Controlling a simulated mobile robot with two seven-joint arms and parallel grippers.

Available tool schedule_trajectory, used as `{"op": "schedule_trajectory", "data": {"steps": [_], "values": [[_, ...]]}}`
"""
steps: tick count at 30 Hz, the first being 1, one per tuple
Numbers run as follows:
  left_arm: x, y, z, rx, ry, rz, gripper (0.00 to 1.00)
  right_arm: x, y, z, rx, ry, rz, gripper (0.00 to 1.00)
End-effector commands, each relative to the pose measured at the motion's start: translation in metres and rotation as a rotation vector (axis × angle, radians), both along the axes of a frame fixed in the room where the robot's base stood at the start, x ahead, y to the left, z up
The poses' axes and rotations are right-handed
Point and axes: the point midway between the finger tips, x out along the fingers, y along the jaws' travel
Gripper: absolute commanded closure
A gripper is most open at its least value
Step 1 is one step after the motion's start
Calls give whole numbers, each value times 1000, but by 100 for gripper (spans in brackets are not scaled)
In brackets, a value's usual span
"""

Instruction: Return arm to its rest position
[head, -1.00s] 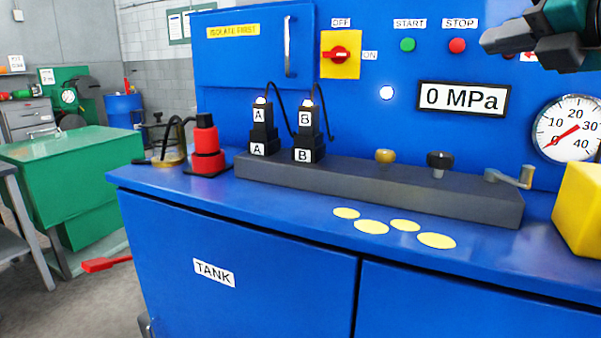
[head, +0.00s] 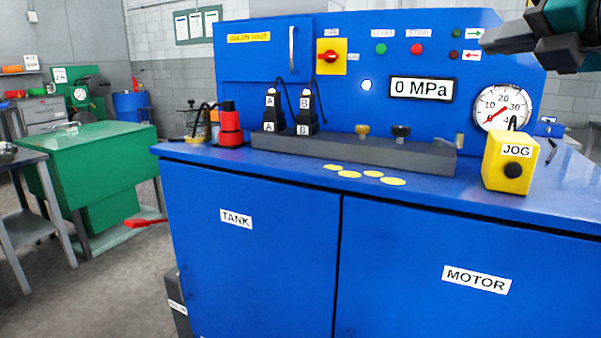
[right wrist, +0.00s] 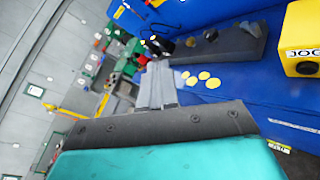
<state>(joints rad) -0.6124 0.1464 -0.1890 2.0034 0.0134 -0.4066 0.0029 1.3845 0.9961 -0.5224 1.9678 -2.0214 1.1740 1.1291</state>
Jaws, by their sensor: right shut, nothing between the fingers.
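My right gripper (head: 508,42) is at the upper right of the head view, dark-fingered with a teal part behind it. It is shut and empty, and appears in front of the blue panel with nothing touching it. In the right wrist view its two grey fingers (right wrist: 157,85) lie together, pointing up the picture toward the blue bench. My left gripper is not in the head view.
A blue bench (head: 255,195) carries a dark grey block (head: 350,151) with two connectors, A and B. A yellow JOG box (head: 508,175) stands at the right. A red-and-black tool (head: 230,126) stands at the left. A green cabinet (head: 85,150) is farther left.

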Motion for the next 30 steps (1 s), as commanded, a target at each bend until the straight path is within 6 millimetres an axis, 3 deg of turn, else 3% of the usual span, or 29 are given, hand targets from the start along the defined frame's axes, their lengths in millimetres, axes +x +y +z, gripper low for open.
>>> {"op": "schedule_trajectory", "data": {"steps": [1,8,12,16,19,23,26,30], "values": [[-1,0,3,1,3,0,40,6,20,-19,16,45,81,100],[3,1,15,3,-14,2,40,7,88,-78,163,163,392,100],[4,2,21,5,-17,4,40,-2,126,-112,354,236,581,100],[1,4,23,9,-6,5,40,-12,151,-138,621,292,707,100],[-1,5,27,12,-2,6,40,-16,157,-157,856,328,739,100],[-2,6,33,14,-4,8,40,-14,150,-187,1176,368,685,100],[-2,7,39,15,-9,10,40,-10,137,-222,1418,400,567,100],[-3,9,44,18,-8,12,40,-12,114,-289,1723,459,306,100]]}}
